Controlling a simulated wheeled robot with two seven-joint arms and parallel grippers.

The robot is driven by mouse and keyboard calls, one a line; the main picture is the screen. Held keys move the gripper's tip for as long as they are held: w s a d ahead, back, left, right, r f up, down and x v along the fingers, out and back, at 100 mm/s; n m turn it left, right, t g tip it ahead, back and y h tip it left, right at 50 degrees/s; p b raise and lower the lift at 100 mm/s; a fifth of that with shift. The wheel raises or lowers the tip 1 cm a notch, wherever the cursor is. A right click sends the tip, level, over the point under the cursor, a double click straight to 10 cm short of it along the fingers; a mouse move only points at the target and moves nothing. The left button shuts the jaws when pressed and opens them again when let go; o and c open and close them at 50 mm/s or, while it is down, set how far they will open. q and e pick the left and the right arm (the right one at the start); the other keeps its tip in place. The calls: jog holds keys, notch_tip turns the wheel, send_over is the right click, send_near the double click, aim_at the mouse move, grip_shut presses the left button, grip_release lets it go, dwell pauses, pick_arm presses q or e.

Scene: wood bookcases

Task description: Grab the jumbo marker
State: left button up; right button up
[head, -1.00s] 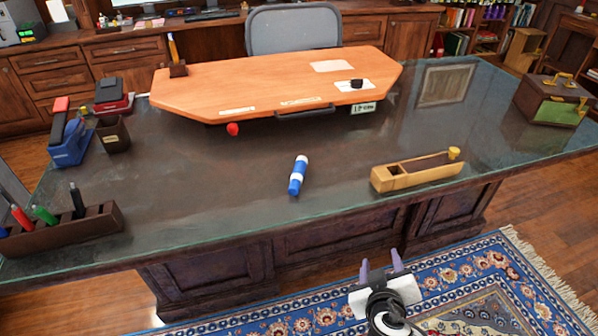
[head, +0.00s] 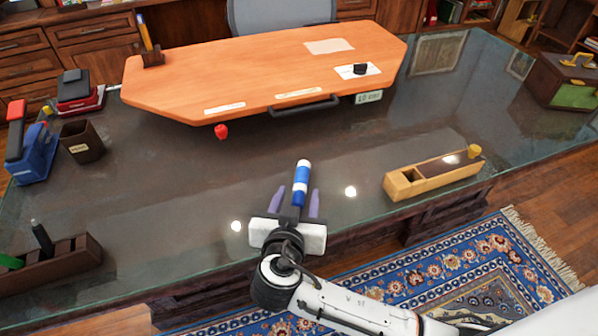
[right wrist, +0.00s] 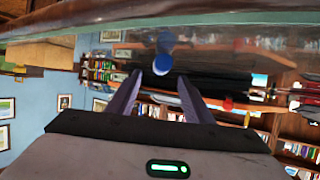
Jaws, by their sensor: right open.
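The jumbo marker (head: 301,184), blue with white bands, lies on the dark glass desk top (head: 190,190) near its front edge. My right gripper (head: 296,198) is open, with its two purple fingers on either side of the marker's near end in the head view. In the right wrist view the marker's blue end (right wrist: 162,64) shows ahead, between and slightly beyond the open fingertips (right wrist: 160,78). I cannot tell whether the fingers touch it. My left gripper is not in view.
A wooden block plane (head: 430,178) stands to the right and a pen holder (head: 50,265) at the front left. A blue stapler-like object (head: 35,155) and a dark cup (head: 82,140) are at left. An orange board (head: 270,75) lies behind.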

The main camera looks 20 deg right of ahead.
aim_at(301, 184)
jog(key=shift+x, duration=0.85)
jog(key=x, duration=0.4)
jog(key=shift+w+p, duration=0.2)
jog(key=shift+p, duration=0.15)
jog(key=shift+w+d+f, duration=0.25)
jog(key=shift+w, duration=0.2)
jog(key=c, duration=1.1)
